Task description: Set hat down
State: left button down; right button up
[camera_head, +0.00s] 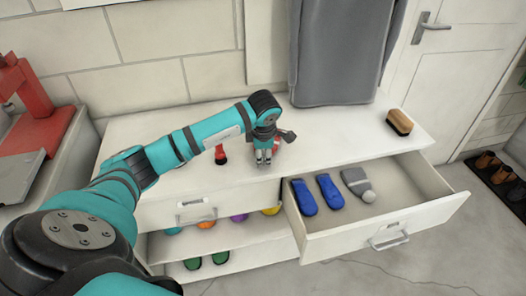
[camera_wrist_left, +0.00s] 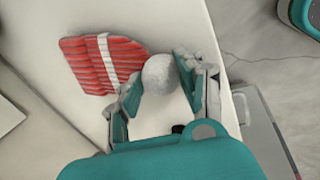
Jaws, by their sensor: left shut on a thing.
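The hat (camera_wrist_left: 100,62) is red knit with a white stripe and a pale grey pompom (camera_wrist_left: 160,74). My left gripper (camera_wrist_left: 160,80) is shut on the pompom, with a finger on each side. In the head view my left gripper (camera_head: 264,156) points down at the white cabinet top (camera_head: 335,135), near its front edge. Only a bit of the red hat shows behind it there, the rest being hidden. The hat is at or just above the cabinet top; I cannot tell whether it touches. My right gripper is not in view.
An open drawer (camera_head: 385,232) holds blue items (camera_head: 303,197) and a grey hat (camera_head: 356,181). A brush (camera_head: 399,122) lies at the top's right end. A grey bag (camera_head: 345,55) stands at the back. A small red object (camera_head: 220,154) is left of my gripper.

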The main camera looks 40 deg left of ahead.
pick_arm(q)
jog(key=shift+f, duration=0.1)
jog(key=c, duration=0.8)
grip_release()
jog(key=shift+c, duration=0.2)
jog(key=v, duration=1.2)
